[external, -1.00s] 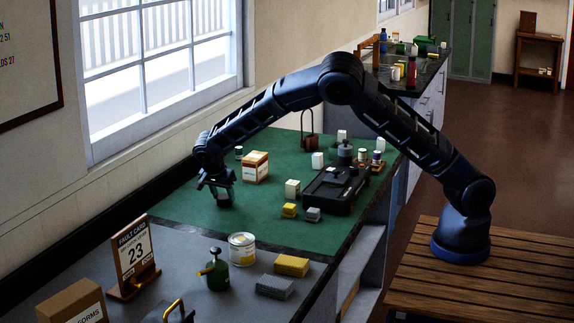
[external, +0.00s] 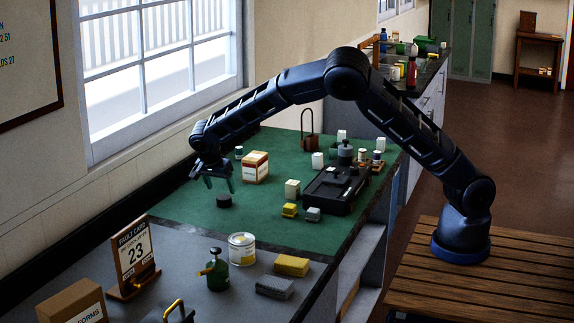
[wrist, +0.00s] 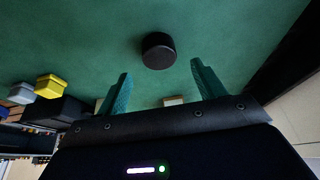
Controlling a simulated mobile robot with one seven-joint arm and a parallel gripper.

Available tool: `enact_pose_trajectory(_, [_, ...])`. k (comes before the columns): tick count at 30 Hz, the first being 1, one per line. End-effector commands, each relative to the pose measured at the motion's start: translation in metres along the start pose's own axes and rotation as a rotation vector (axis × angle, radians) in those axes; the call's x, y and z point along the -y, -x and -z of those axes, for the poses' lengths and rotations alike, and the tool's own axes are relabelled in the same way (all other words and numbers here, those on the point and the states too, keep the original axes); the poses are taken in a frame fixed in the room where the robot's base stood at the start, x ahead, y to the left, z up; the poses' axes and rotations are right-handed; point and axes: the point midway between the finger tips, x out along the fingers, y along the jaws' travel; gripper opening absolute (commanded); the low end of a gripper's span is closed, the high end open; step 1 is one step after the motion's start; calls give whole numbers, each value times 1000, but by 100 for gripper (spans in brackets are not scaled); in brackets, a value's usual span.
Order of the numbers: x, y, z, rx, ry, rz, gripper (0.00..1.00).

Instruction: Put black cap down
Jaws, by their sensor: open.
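The black cap (external: 224,201) is a short dark cylinder lying flat on the green mat (external: 180,205). My gripper (external: 216,184) is open and empty above the mat, up and a little left of the cap in the external view. In the wrist view the cap (wrist: 158,50) stands apart from the fingers, beyond the gap between the two teal fingertips (wrist: 160,68). Nothing hides the cap in either view.
A white and orange box (external: 255,167) stands right of my gripper. A black case (external: 335,190), small yellow and grey blocks (external: 289,210) and white blocks stand farther right. A tin (external: 241,248) and a green can (external: 215,270) stand nearer the camera. The mat around the cap is clear.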

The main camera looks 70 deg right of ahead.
Motion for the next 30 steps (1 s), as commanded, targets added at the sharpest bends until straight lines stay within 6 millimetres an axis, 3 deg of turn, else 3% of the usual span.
enact_pose_trajectory(3, [0,25,0,1,1,3,69])
enact_pose_trajectory(9, [0,57,0,1,0,1,69])
enact_pose_trajectory(17, [-2,76,3,5,3,-1,69])
enact_pose_trajectory(23, [-21,93,34,62,61,-1,69])
enact_pose_trajectory(30, [-69,121,89,171,208,23,69])
